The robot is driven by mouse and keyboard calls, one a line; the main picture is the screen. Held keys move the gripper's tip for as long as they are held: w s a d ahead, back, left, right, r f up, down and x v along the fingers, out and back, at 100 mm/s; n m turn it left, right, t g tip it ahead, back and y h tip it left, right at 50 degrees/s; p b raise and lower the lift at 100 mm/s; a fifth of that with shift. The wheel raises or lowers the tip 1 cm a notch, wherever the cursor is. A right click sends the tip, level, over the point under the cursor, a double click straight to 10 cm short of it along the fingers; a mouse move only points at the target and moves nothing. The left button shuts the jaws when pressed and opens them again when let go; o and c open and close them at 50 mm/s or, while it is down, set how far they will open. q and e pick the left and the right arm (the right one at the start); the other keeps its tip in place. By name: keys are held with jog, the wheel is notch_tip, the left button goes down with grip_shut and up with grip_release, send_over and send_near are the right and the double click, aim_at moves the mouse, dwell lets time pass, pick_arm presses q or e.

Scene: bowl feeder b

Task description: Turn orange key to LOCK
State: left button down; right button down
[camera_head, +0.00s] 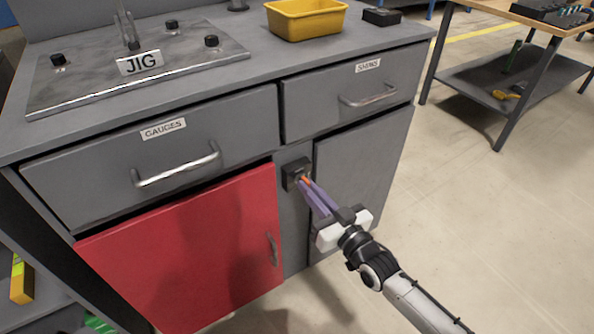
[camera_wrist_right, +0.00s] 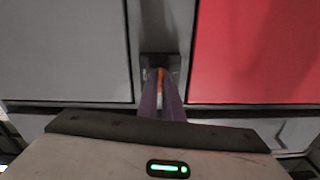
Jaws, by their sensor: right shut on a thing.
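The orange key (camera_head: 306,180) sits at the black lock block (camera_head: 297,171) on the grey post between the two lower doors. In the right wrist view the orange key (camera_wrist_right: 161,77) shows between the purple fingers, in front of the dark lock block (camera_wrist_right: 159,63). My right gripper (camera_head: 311,188) is shut on the key, its fingers reaching to the block from the lower right. Any lock marking is too small to read, and the fingers hide most of the key. My left gripper is not in view.
The red door (camera_head: 190,255) is left of the lock, and a grey door (camera_head: 360,160) is right of it. Drawers marked GAUGES (camera_head: 120,165) and SHIMS (camera_head: 345,95) are above, with protruding handles. The floor (camera_head: 480,230) at the right is clear.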

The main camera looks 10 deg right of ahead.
dwell(0.3)
jog(key=n+p, duration=0.1)
jog(key=n, duration=0.1)
jog(key=shift+n, duration=0.3)
jog(key=c, duration=1.8)
grip_release()
jog(key=shift+c, duration=0.2)
jog(key=p+v, duration=0.3)
jog(key=v, duration=0.4)
jog(key=shift+p, duration=0.3)
